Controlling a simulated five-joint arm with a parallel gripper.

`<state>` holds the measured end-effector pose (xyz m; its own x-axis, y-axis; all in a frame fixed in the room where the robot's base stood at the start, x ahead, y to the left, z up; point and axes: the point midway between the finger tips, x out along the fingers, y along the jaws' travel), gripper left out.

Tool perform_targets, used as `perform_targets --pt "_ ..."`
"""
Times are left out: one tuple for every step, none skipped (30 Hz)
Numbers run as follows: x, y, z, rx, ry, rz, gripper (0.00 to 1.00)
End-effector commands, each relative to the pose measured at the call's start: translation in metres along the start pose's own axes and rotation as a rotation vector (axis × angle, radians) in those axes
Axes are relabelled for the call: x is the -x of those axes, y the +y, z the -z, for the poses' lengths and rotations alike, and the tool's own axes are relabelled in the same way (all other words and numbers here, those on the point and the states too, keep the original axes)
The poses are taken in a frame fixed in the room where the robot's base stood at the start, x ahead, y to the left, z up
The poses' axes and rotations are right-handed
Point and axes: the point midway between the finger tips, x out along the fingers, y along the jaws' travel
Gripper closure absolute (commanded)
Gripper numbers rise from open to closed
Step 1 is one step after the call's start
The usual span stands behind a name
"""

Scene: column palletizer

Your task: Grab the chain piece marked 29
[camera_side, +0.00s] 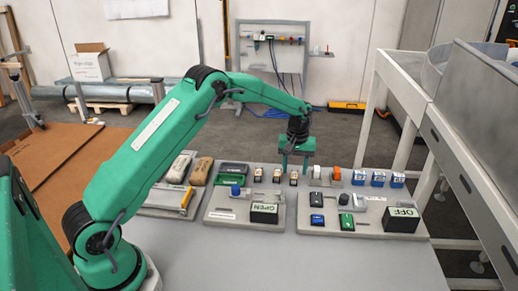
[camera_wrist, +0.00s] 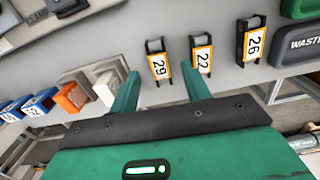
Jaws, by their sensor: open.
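The chain piece marked 29 (camera_wrist: 158,66) is a small black link piece with an orange and white label. In the wrist view it shows between the two green fingertips of my gripper (camera_wrist: 161,72), nearer the left one. The chain piece marked 22 (camera_wrist: 203,59) is just right of the right fingertip, and the one marked 26 (camera_wrist: 252,44) is farther right. In the side view my open gripper (camera_side: 295,167) is above the right end of the row of chain pieces, over the rightmost piece (camera_side: 293,178). Its labels are too small to read there. Nothing is held.
White (camera_side: 316,173) and orange (camera_side: 336,174) pieces stand just right of the chain row, then several blue boxes (camera_side: 378,179). A green tray (camera_side: 229,180) lies to the left. Black GPEN-like (camera_side: 264,213) and OFF (camera_side: 401,218) blocks stand in front.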

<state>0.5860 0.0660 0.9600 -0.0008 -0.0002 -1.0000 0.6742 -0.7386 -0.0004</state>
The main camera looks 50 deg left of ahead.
Motion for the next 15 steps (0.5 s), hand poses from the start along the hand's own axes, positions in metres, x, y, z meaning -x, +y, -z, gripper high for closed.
perform_targets --pt "-0.007 -0.001 0.000 0.000 -0.001 0.001 0.53" --pt "-0.010 -0.001 0.000 0.000 -0.002 0.001 0.53" --pt "-0.015 -0.001 0.000 0.000 -0.002 0.001 0.53" --pt "-0.017 -0.001 0.000 0.000 -0.001 0.001 0.53" --pt "-0.019 -0.001 0.000 0.000 0.000 0.000 0.53" --pt "-0.021 -0.001 0.000 0.000 0.000 0.000 0.53" --pt "-0.023 -0.001 0.000 0.000 0.000 0.000 0.53" --pt "-0.024 -0.001 0.000 0.000 0.000 0.000 0.53" --pt "-0.024 -0.001 0.000 0.000 0.000 0.000 0.53" --pt "-0.025 0.000 0.000 0.000 0.001 0.000 0.53" --pt "-0.025 0.000 0.000 0.000 0.001 0.000 0.53" --pt "-0.025 0.000 0.000 0.000 0.001 -0.001 0.53" --pt "-0.025 0.000 0.000 0.000 0.001 -0.001 0.53" --pt "-0.025 0.000 0.000 0.000 0.001 0.000 0.53" --pt "-0.025 0.000 0.000 0.000 0.001 0.000 0.53"
